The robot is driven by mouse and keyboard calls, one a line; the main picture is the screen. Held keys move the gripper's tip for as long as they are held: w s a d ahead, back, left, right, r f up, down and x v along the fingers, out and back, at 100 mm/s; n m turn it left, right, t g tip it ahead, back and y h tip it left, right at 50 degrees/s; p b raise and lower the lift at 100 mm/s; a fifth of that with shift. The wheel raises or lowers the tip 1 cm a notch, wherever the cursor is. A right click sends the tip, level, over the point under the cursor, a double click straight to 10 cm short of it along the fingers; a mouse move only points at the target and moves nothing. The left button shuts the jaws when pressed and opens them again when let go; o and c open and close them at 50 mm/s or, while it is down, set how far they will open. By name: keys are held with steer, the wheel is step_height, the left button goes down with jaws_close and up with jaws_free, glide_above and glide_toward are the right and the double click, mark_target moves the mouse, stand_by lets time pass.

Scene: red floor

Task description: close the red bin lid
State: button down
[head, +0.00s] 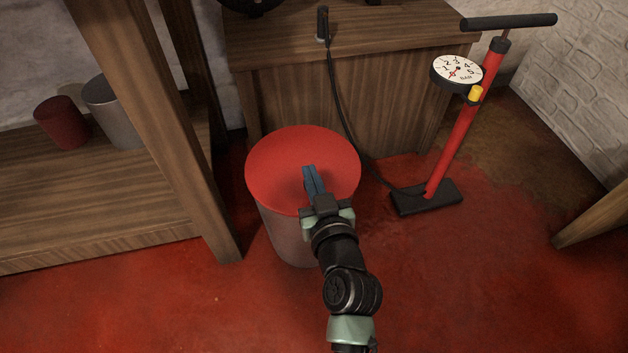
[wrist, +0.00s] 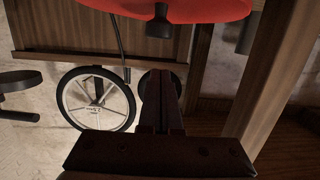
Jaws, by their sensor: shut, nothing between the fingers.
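The red bin lid (head: 290,160) lies over the top of the round grey bin (head: 285,232) in the middle of the head view. It looks flat and covers the opening; I cannot tell if it is pressed fully down. My gripper (head: 309,170) is shut and empty, with its blue fingertips over the front right part of the lid. I cannot tell whether they touch it. In the wrist view the shut fingers (wrist: 161,92) point up the picture, and part of the red lid (wrist: 215,8) shows along the top edge.
A red floor pump (head: 462,135) with a round gauge (head: 456,70) stands right of the bin, its black hose running to the wooden cabinet (head: 390,110) behind. A wooden shelf (head: 130,225) with a red cup and a grey cup stands at left. The floor in front is clear.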

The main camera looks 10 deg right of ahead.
steer(key=s+f+b, duration=0.1)
steer(key=s+f, duration=0.1)
steer(key=s, duration=0.7)
steer(key=shift+s+f, duration=0.15)
steer(key=shift+f, duration=0.25)
steer(key=w+a+r+n+t+y+p, duration=0.1)
steer(key=w+a+r+t+p, duration=0.2)
steer(key=r, duration=1.1)
steer(key=w+a+r+n+t+p, duration=0.15)
steer(key=r+p, duration=0.25)
steer(key=r, duration=0.9)
steer(key=w+a+r+t+y+p, duration=0.1)
steer(key=w+a+r+p, duration=0.2)
steer(key=r, duration=1.1)
steer(key=s+a+r+m+t+h+p, duration=0.15)
steer(key=s+r+p, duration=0.25)
steer(key=r, duration=0.8)
steer(key=s+r+t+p, duration=0.3)
steer(key=s+r+p, duration=0.1)
steer(key=r, duration=0.8)
steer(key=s+a+r+m+t+h+p, duration=0.1)
steer(key=s+r+t+p, duration=0.2)
steer(key=r, duration=0.9)
step_height(320, 180, up, 35)
steer(key=g+p, duration=0.1)
steer(key=p, duration=3.5)
steer(key=shift+w+g+p, duration=0.15)
steer(key=shift+g+p, duration=0.15)
steer(key=shift+d+y, duration=0.1)
steer(key=shift+y, duration=0.15)
